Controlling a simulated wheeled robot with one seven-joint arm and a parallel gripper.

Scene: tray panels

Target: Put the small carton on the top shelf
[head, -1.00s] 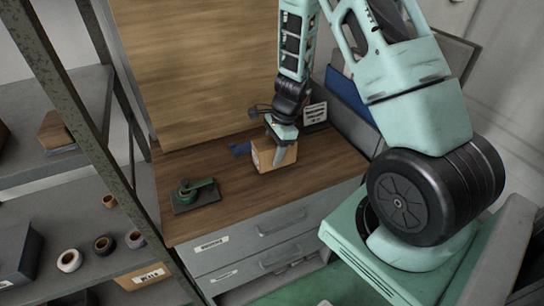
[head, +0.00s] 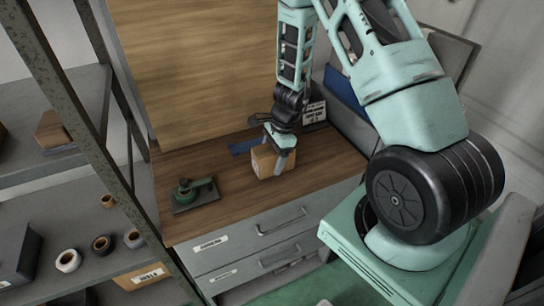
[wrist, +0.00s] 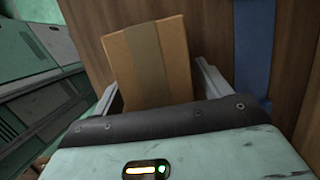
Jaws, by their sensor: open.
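The small carton (head: 266,160) is a brown box on the wooden worktop, near its middle. In the wrist view the carton (wrist: 150,62), with a darker tape strip down its face, stands between the two fingers. My gripper (head: 281,160) is open over the carton, one finger in front of it in the head view. In the wrist view my gripper (wrist: 155,85) has a finger on either side, with a visible gap on the right. The top of a grey shelf rack (head: 60,85) stands at the left; its highest level is cut off by the picture.
A blue strip (head: 245,147) lies behind the carton, and a label stand (head: 314,112) is at the back right. Several tape rolls (head: 102,244) are on the lower shelf (head: 85,205). A rack post (head: 80,100) rises between rack and worktop.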

